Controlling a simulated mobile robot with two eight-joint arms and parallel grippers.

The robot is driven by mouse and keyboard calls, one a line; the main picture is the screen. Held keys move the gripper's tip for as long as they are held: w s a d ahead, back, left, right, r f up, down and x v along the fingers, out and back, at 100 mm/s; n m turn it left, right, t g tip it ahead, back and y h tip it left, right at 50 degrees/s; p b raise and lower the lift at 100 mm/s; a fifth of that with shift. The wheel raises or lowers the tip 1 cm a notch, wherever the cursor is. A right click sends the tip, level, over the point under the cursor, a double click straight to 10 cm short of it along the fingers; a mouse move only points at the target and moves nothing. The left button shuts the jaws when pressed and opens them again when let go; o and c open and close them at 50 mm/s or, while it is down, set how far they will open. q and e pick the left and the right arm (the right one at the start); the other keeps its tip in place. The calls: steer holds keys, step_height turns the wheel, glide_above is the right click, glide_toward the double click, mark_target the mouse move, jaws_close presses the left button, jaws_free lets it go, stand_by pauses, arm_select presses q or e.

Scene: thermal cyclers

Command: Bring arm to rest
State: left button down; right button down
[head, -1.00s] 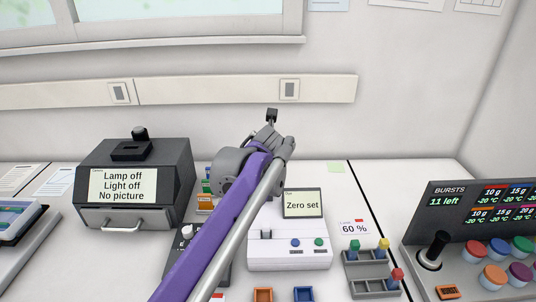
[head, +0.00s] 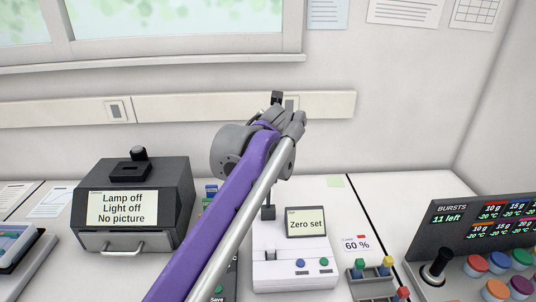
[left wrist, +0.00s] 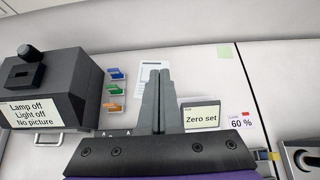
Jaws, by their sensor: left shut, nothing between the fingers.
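My left arm (head: 232,205), purple and grey, reaches up from the bottom edge in the head view. Its upper end stands in front of the wall rail, and I cannot clearly make out the fingertips there. In the left wrist view my left gripper (left wrist: 160,75) is shut and empty, its two dark fingers side by side. They point toward a white sheet at the back of the bench. The white device (head: 292,268) with its "Zero set" screen (head: 305,223) lies just right of the arm; in the wrist view the gripper hides part of it. My right gripper is not in view.
A dark box (head: 130,208) reading "Lamp off" stands left of the arm. A small grey rack (head: 372,287) with coloured caps and a "BURSTS" panel (head: 448,228) are at right. Bare bench shows at the back right.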

arm_select(q)
steer(key=s+a+f+n+g, duration=0.3)
steer(key=s+a+f+n, duration=0.9)
steer(key=s+a+n, duration=0.45)
steer(key=s+a+f+n, duration=0.2)
steer(key=s+f+n, duration=0.6)
steer(key=f+n, duration=0.1)
steer(key=s+a+f+n+g, duration=0.1)
steer(key=s+a+f+n, duration=0.1)
steer(key=s+f+n, duration=0.6)
steer(key=shift+f+n+g, duration=0.3)
steer(key=shift+f+n, duration=0.05)
steer(key=shift+n, duration=0.8)
